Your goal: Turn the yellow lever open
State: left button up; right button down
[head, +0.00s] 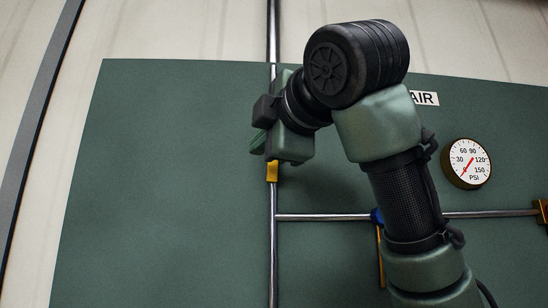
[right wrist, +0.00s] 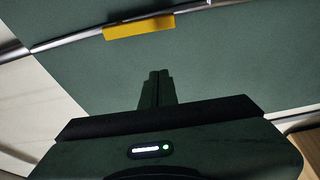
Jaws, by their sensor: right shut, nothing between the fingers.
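A yellow lever (head: 272,171) shows on the vertical pipe in the head view, just below my right gripper, its upper part hidden by the gripper. In the right wrist view the yellow lever (right wrist: 138,27) lies along the metal pipe (right wrist: 75,40), beyond the fingertips. My right gripper (head: 257,143) is in front of the green panel, over the vertical pipe. In the right wrist view the right gripper (right wrist: 159,75) has its fingers together and empty, with a visible gap to the lever. My left gripper is not in view.
A green panel (head: 150,180) stands behind. A horizontal pipe (head: 322,217) leads right to a blue fitting (head: 377,216), with a thin orange-yellow bar (head: 381,258) below it, partly behind my arm. A pressure gauge (head: 467,164) and an AIR label (head: 424,98) are at right.

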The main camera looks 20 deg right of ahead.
jog(key=w+p, duration=0.6)
jog(key=w, duration=0.4)
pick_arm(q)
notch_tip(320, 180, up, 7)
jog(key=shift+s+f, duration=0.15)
pick_arm(e)
jog(key=d, duration=0.1)
jog(key=s+d, duration=0.1)
jog(key=d, duration=0.2)
jog(key=shift+s+d+f, duration=0.1)
jog(key=shift+s, duration=0.3)
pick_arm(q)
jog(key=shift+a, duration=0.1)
